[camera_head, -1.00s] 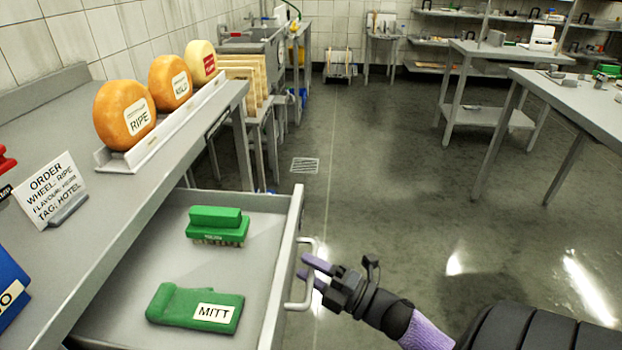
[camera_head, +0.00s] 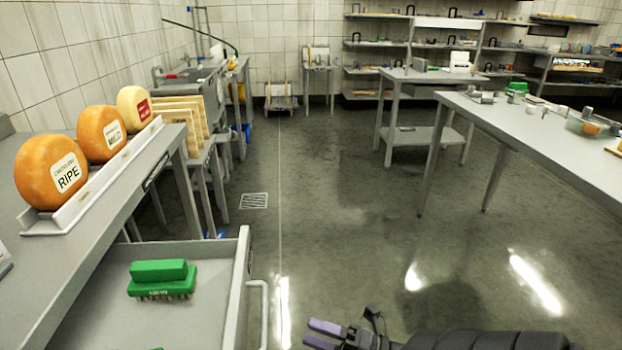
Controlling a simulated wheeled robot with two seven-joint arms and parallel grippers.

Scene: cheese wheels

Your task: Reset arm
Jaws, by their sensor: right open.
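My right gripper (camera_head: 322,334) is at the bottom middle of the head view, with its purple fingers apart and nothing between them. It is to the right of the open drawer (camera_head: 243,277) and clear of the drawer's handle (camera_head: 263,312). My right arm comes in from the lower right. My left gripper is not in the view.
A green brush (camera_head: 161,279) lies in the drawer. Cheese wheels marked RIPE (camera_head: 49,172) and MILD (camera_head: 101,134), and a pale one (camera_head: 134,108), stand in a rack on the left counter. A table (camera_head: 540,135) stands at right. The middle floor is clear.

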